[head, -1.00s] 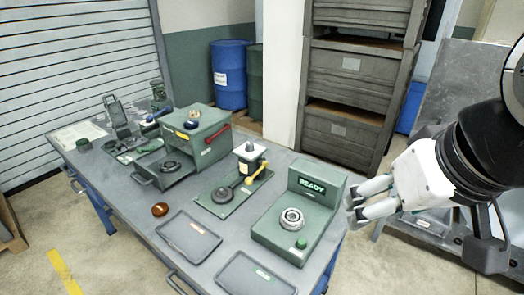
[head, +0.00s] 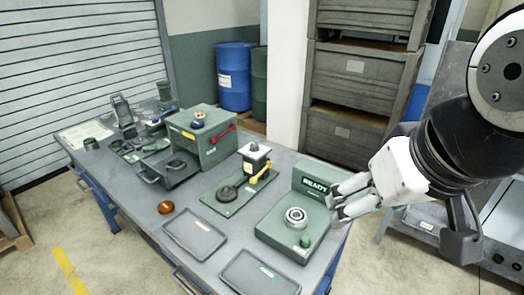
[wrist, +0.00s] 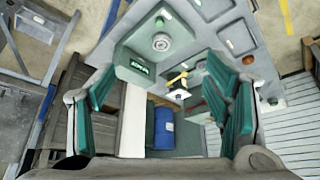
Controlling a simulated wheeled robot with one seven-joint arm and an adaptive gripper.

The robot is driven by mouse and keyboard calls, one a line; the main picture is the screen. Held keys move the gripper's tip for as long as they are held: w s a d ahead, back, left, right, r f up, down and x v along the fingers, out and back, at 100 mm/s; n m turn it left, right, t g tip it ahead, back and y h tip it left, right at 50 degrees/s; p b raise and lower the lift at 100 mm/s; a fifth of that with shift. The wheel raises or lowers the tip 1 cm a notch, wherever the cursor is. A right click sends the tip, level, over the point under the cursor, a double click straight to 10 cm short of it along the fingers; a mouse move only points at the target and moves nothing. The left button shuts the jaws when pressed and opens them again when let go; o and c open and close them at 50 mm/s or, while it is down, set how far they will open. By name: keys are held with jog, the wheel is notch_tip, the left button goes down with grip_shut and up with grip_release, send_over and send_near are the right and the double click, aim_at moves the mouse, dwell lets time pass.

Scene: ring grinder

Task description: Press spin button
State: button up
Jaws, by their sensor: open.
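The green machine (head: 283,238) with a lit "READY" panel (head: 315,185) stands at the right end of the table. A metal ring-shaped part (head: 295,217) sits on its top. A round green button (head: 305,241) is at its front right corner, and it also shows near the top of the wrist view (wrist: 160,22). My gripper (head: 333,207) is open and empty. In the head view it overlaps the panel's right edge, to the upper right of the button and apart from it. In the wrist view the machine lies beyond the spread fingers (wrist: 160,92).
Two shallow trays (head: 259,275) lie at the table's front edge. A green fixture with a yellow lever (head: 258,172) and a box machine with a red handle (head: 222,133) stand left. Dark storage crates (head: 350,100) stand behind the table.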

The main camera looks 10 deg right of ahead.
jog(key=shift+w, duration=0.1)
jog(key=c, duration=0.8)
jog(key=shift+w+f, duration=0.1)
jog(key=shift+w, duration=0.2)
jog(key=c, duration=0.4)
jog(key=w+f+n+g, duration=0.1)
jog(key=w+f, duration=0.1)
jog(key=w, duration=0.1)
jog(key=w+f+n+g, duration=0.1)
jog(key=w+f+n, duration=0.1)
jog(key=w, duration=0.2)
jog(key=w+f+n+g, duration=0.1)
jog(key=w+n, duration=0.1)
jog(key=w, duration=0.1)
jog(key=shift+w+f+b, duration=0.3)
jog(key=shift+f+b, duration=0.1)
grip_shut()
jog(key=w+f+n+g, duration=0.2)
jog(key=w+f+n, duration=0.2)
jog(key=w+f, duration=0.3)
notch_tip(320, 180, down, 3)
jog(key=shift+w+g+b, duration=0.3)
jog(key=shift+w, duration=0.1)
jog(key=shift+a, duration=0.1)
